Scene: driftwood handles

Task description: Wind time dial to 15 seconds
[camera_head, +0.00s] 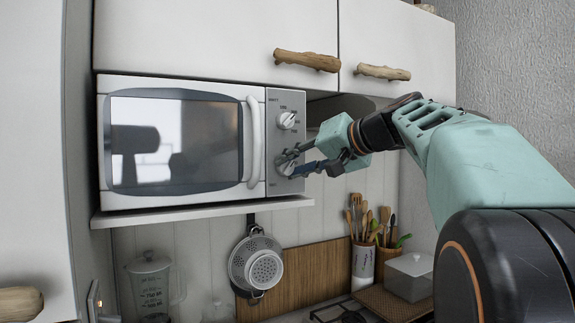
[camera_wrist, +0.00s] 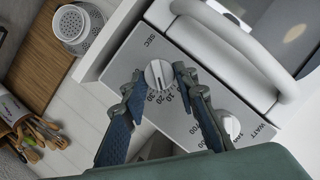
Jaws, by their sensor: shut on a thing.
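The microwave (camera_head: 180,187) is white, with a grey control panel (camera_head: 273,112) at its right side. The lower knob is the time dial (camera_head: 286,169). In the wrist view the time dial (camera_wrist: 158,76) is a round whitish knob with a raised ridge, near the printed word SEC and several numbers. My gripper (camera_head: 290,161) reaches it from the right. In the wrist view my gripper (camera_wrist: 157,77) has one fingertip on each side of the dial, shut on it. The exact setting is not clear.
The watt dial (camera_head: 287,120) sits above the time dial, and also shows in the wrist view (camera_wrist: 229,126). The door handle (camera_head: 255,142) is just left of the panel. The microwave stands on a shelf (camera_head: 200,212) under cabinets with driftwood handles (camera_head: 307,60). A colander (camera_head: 256,263) hangs below.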

